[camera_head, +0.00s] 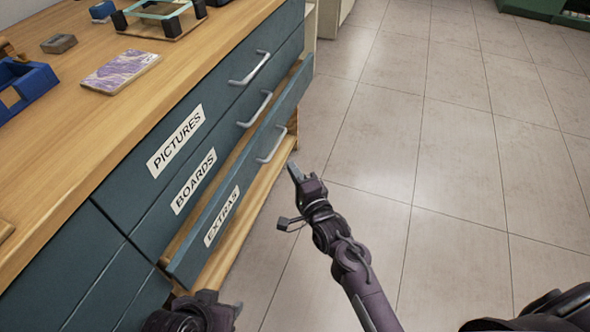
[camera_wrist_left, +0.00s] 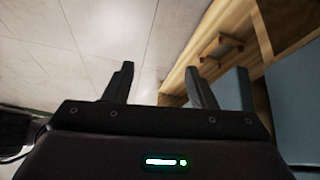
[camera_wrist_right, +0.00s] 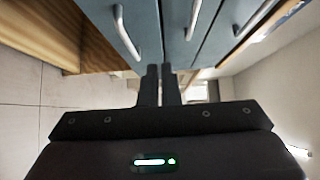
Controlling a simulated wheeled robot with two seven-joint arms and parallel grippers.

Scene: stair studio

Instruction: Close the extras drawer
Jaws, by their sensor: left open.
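The extras drawer (camera_head: 245,172) is the lowest labelled teal drawer in the head view. It stands pulled out, with a gap behind its front; its grey handle (camera_head: 271,146) is free. My left gripper (camera_head: 238,308) is at the bottom, close to the drawer's near end; its fingers (camera_wrist_left: 160,82) are apart and empty. My right gripper (camera_head: 293,172) is over the floor, in front of the drawer face near its handle. Its fingers (camera_wrist_right: 160,75) are together with nothing visible between them. Whether it touches the drawer is unclear.
The pictures drawer (camera_head: 210,95) and boards drawer (camera_head: 225,135) above look shut. The wooden counter (camera_head: 190,75) holds a blue tray (camera_head: 35,85), a patterned tile (camera_head: 120,70) and a small block (camera_head: 59,43).

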